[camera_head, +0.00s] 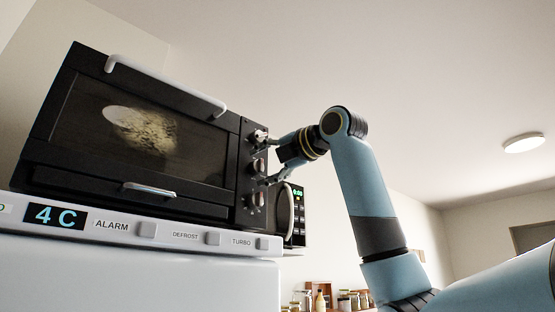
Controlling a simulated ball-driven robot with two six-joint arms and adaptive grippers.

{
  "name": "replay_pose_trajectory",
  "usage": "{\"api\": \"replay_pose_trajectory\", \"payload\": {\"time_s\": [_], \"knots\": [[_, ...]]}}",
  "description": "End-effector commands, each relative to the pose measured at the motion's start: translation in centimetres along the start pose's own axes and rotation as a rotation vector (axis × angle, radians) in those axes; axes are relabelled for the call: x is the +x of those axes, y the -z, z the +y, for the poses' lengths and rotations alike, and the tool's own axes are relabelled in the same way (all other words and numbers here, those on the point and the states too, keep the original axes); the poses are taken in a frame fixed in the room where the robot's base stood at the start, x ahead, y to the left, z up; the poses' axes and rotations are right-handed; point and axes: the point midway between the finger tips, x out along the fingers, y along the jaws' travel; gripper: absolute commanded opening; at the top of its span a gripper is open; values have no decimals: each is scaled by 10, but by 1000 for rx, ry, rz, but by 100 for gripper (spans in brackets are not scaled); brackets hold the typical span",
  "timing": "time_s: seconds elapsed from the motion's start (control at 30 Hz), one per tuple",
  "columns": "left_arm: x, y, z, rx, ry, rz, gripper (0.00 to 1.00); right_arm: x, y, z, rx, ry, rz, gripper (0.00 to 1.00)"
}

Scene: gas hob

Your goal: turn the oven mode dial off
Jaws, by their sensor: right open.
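A black oven (140,130) stands on top of a white fridge, its glass door shut. Its right-hand panel carries a column of dials: an upper dial (254,138), a middle dial (257,166) and a lower dial (255,200). The labels are too small to read, so I cannot tell which is the mode dial. My right gripper (267,160) is open at the panel, coming in from the right. One finger is by the upper dial, the other just below the middle dial. I cannot tell whether it touches either. My left gripper is out of view.
A microwave (291,215) with a green display stands just right of the oven, below my right gripper. The fridge (130,270) has a display and buttons along its top edge. A shelf with jars (345,300) is low behind. The space right of the oven is otherwise open.

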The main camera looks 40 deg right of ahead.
Motion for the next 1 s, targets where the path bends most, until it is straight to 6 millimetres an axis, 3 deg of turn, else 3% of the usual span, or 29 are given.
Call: {"api": "replay_pose_trajectory", "payload": {"time_s": [0.3,0.5,0.7,1.0], "knots": [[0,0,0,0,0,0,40,-69,-2,-1,-7,3,-6,55],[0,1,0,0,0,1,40,-99,-1,-2,-5,4,-3,55],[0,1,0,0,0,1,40,-110,0,-1,-1,2,1,55],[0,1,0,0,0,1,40,-111,1,-1,0,2,2,55]]}}
